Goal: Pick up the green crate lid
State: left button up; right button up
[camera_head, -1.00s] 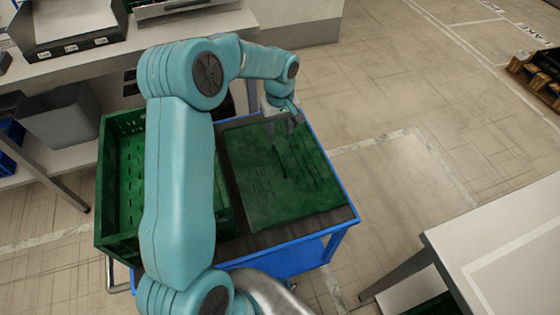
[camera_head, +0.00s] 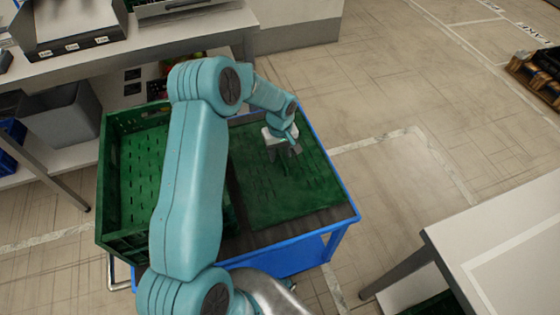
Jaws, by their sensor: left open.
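The green crate lid (camera_head: 300,200) lies flat on the right part of the blue cart (camera_head: 345,215). Its surface shows rows of slots. My left gripper (camera_head: 284,152) is open and empty, over the upper middle part of the lid. I cannot tell whether its fingers touch the lid. My left arm passes between the lid and the open green crate (camera_head: 135,165) in the picture and hides part of both. My right gripper is not in view.
The green crate stands on the left of the cart. A workbench (camera_head: 120,55) runs behind, with a grey bin (camera_head: 65,115) under it. A white table (camera_head: 505,250) stands at the lower right. The floor right of the cart is clear.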

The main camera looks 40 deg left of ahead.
pick_arm(q)
grip_shut()
dwell(1.3)
